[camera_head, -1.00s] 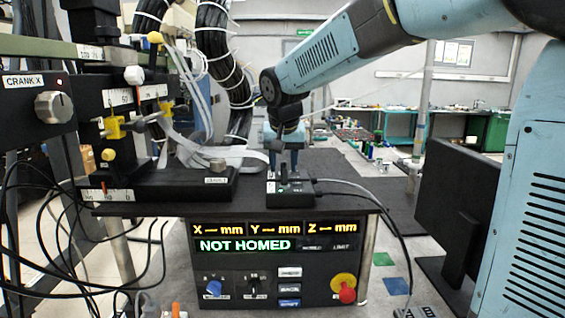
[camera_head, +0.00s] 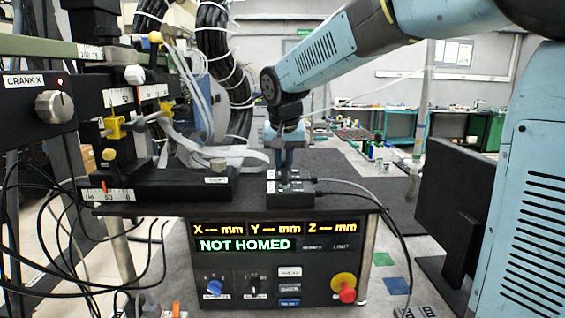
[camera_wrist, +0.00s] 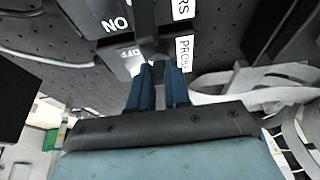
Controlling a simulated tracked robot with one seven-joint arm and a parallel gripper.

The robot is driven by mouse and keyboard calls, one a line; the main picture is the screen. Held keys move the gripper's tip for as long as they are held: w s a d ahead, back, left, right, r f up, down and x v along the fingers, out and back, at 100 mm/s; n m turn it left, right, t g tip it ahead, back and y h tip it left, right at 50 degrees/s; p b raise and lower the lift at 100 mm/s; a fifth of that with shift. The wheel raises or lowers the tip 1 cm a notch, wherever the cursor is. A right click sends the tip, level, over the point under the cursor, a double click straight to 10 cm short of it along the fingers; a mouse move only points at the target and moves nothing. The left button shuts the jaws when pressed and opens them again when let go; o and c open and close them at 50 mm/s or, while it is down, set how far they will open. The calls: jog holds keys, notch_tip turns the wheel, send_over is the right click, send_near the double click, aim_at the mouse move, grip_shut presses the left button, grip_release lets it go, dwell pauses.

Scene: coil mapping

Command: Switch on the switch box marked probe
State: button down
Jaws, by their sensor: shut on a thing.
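The small black switch box (camera_head: 300,190) sits on top of the dark console. In the wrist view the box (camera_wrist: 118,52) carries a white label reading PROBE (camera_wrist: 184,52), partly cut off by a finger. A dark lever (camera_wrist: 147,30) rises from the box. My gripper (camera_head: 285,176) points down at the box from above, and its blue fingers also show in the wrist view (camera_wrist: 160,75). It is shut on the lever. The lever's exact tilt is hard to tell.
The console front (camera_head: 275,262) has a NOT HOMED display, knobs and a red stop button (camera_head: 346,290). Cables run right from the box. A black stage with a ribbon cable (camera_head: 225,155) stands to the left. A dark monitor (camera_head: 455,215) stands at the right.

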jog(key=w+g, duration=0.1)
jog(key=g, duration=0.1)
jog(key=w+g, duration=0.1)
jog(key=g, duration=0.1)
jog(key=shift+w+g, duration=0.1)
jog(key=shift+g, duration=0.3)
jog(key=g, duration=0.2)
jog(key=w+g, duration=0.1)
jog(key=g, duration=0.1)
jog(key=shift+w+f+g, duration=0.15)
jog(key=shift+w+g, duration=0.05)
jog(key=shift+g, duration=0.1)
jog(key=shift+d+f, duration=0.1)
jog(key=c, duration=1.1)
grip_release()
jog(key=shift+w+f, duration=0.1)
jog(key=shift+w, duration=0.1)
jog(key=shift+s, duration=0.1)
jog(key=shift+r, duration=0.2)
jog(key=shift+w+v, duration=0.15)
jog(key=shift+v, duration=1.65)
jog(key=shift+w+v, duration=0.1)
jog(key=shift+v, duration=1.7)
